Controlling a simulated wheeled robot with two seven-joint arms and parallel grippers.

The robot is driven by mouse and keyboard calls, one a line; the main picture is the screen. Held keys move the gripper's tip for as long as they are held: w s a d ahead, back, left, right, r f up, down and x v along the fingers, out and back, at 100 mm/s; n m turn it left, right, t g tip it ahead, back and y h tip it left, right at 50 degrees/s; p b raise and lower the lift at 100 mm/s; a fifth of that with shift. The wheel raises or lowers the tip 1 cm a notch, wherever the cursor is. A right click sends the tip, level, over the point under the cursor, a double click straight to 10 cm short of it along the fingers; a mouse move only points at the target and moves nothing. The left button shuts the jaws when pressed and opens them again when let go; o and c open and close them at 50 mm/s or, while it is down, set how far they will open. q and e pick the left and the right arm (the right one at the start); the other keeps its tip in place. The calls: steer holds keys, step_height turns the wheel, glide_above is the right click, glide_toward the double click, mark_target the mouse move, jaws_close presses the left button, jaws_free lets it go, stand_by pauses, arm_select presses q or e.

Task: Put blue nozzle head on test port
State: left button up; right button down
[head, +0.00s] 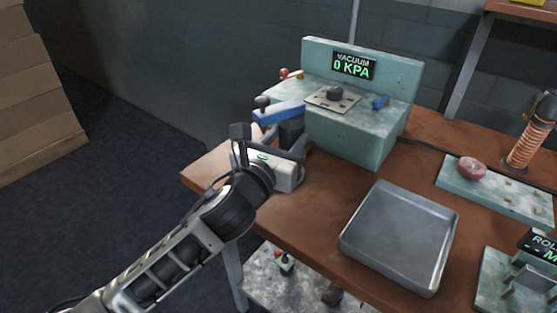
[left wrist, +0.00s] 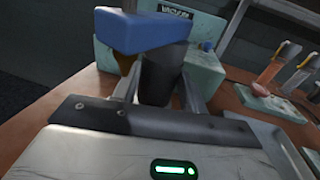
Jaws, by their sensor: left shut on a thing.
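My left gripper (head: 288,140) is shut on the dark cylindrical body below the blue nozzle head (head: 279,111). It holds the piece upright above the table's left end, just left of the teal vacuum unit (head: 370,143). The left wrist view also shows the blue nozzle head (left wrist: 150,31), with its dark body between the fingers (left wrist: 162,85). A metal plate (head: 320,98) with a dark round fitting (head: 335,92) sits on the unit's top; I cannot tell whether this is the test port. My right gripper is not in view.
A small blue part (head: 380,102) and a red-knobbed fitting (head: 285,74) are on the vacuum unit. An empty metal tray (head: 446,250) lies in front. A teal board (head: 512,202) bears a pink lump (head: 472,168). Bare wooden table (head: 318,205) lies between gripper and tray.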

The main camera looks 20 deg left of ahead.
arm_select(q)
steer(key=shift+w+a+f, duration=0.3)
steer(key=shift+a+f, duration=0.1)
steer(key=shift+f, duration=0.15)
steer(key=shift+w+a+f, duration=0.3)
steer(key=shift+a+f, duration=0.05)
steer(key=shift+f, duration=0.15)
steer(key=shift+w+a+f+b, duration=0.1)
steer(key=shift+f+b, duration=0.25)
steer(key=shift+f, duration=0.65)
steer(key=shift+w+a+f+b, duration=0.1)
steer(key=shift+f+b, duration=0.2)
steer(key=shift+f, duration=0.7)
steer(key=o, duration=1.2)
steer(key=shift+f, duration=0.1)
steer(key=shift+s+r, duration=0.1)
steer(key=shift+r, duration=0.1)
steer(key=s, duration=0.3)
steer(key=s+a, duration=0.1)
steer(key=s, duration=0.6)
steer(key=shift+s+a+f+b, duration=0.1)
steer(key=shift+s+a+b, duration=0.2)
steer(key=shift+a+b, duration=0.05)
steer(key=shift+s+a, duration=0.1)
steer(key=shift+s, duration=0.45)
